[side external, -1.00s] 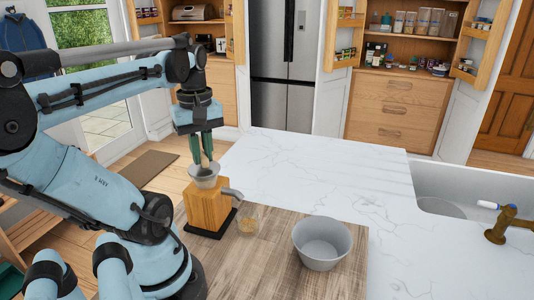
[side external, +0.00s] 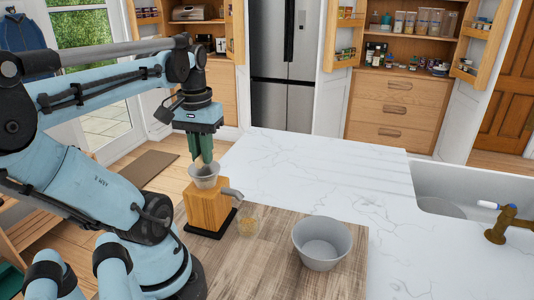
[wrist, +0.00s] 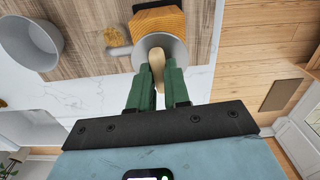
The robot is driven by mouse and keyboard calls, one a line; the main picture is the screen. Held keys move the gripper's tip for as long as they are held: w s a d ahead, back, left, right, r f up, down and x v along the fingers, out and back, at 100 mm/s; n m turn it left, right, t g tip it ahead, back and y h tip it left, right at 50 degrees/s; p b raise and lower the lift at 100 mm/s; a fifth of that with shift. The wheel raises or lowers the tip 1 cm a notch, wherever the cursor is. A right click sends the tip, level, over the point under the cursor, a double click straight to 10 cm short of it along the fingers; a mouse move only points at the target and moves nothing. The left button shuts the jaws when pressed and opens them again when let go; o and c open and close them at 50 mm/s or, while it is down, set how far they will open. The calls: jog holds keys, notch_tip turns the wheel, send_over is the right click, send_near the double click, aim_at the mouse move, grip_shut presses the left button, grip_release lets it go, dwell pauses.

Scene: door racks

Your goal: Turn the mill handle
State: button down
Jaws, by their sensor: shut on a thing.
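The mill is a wooden block body (side external: 207,208) on a black base, with a grey metal hopper (side external: 204,182) on top and a grey spout (side external: 232,194) on its right side. My gripper (side external: 204,161) points down over the hopper with its green fingers. In the wrist view the gripper (wrist: 158,76) is shut on the tan handle knob (wrist: 157,60), which lies between the fingertips over the hopper (wrist: 178,46). The handle's crank arm is mostly hidden.
A small clear container with golden contents (side external: 248,226) stands right of the mill. A grey bowl (side external: 322,243) sits on the wooden board (side external: 268,265). The white marble counter (side external: 320,170) behind is clear, and a sink (side external: 455,190) with a brass tap is at right.

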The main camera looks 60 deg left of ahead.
jog(key=shift+m, duration=0.3)
jog(key=c, duration=1.1)
grip_release()
jog(key=shift+r, duration=0.15)
notch_tip(320, 180, up, 12)
jog(key=shift+f, duration=0.1)
jog(key=w+d+f+m+t, duration=0.2)
jog(key=w+d+f+m, duration=0.1)
jog(key=w+d+f, duration=0.2)
jog(key=w+d+f+m+t, duration=0.2)
jog(key=w+d+f+m, duration=0.1)
jog(key=w+d+f, duration=0.2)
jog(key=w+d+f+m+t, duration=0.3)
jog(key=w+d+f, duration=0.2)
jog(key=d+f, duration=0.1)
jog(key=shift+d, duration=0.25)
